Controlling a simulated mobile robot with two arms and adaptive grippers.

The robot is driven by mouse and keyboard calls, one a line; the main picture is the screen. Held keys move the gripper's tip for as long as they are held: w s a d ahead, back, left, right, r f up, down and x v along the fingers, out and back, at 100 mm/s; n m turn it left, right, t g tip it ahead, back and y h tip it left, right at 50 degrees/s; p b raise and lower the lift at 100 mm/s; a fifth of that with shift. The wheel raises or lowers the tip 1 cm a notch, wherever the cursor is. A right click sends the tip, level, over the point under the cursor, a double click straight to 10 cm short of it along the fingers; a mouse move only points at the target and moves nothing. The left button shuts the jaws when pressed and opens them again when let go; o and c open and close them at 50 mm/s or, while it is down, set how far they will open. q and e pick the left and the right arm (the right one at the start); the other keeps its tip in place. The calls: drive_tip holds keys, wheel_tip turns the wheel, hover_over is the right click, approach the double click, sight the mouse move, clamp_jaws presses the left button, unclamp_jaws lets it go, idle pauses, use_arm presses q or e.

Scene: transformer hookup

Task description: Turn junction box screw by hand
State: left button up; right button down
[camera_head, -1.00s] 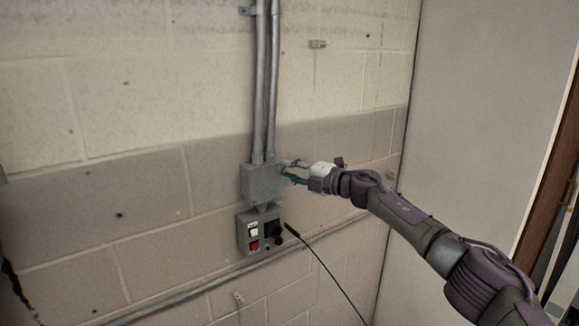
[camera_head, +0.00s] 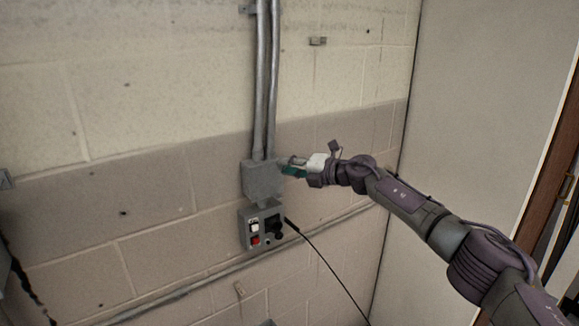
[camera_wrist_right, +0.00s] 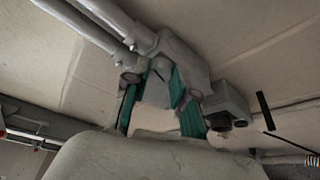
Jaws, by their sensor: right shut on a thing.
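The grey junction box (camera_head: 263,182) is fixed to the wall below two vertical conduits. It also shows in the right wrist view (camera_wrist_right: 183,52). My right gripper (camera_head: 284,167) is at the box's right side, with green-lined fingers pointing at it. My left gripper does not show.
A grey control box (camera_head: 262,225) with white and red switches and a black knob is just below. A black cable (camera_head: 322,262) runs from it to the lower right. Conduits (camera_head: 266,80) rise above the junction box. A pale panel (camera_head: 480,110) stands at right.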

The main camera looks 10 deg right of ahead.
drive_tip(key=c, duration=0.9)
unclamp_jaws()
drive_tip(key=shift+w+a, duration=0.1)
drive_tip(key=shift+c, duration=0.2)
drive_tip(key=v, duration=1.2)
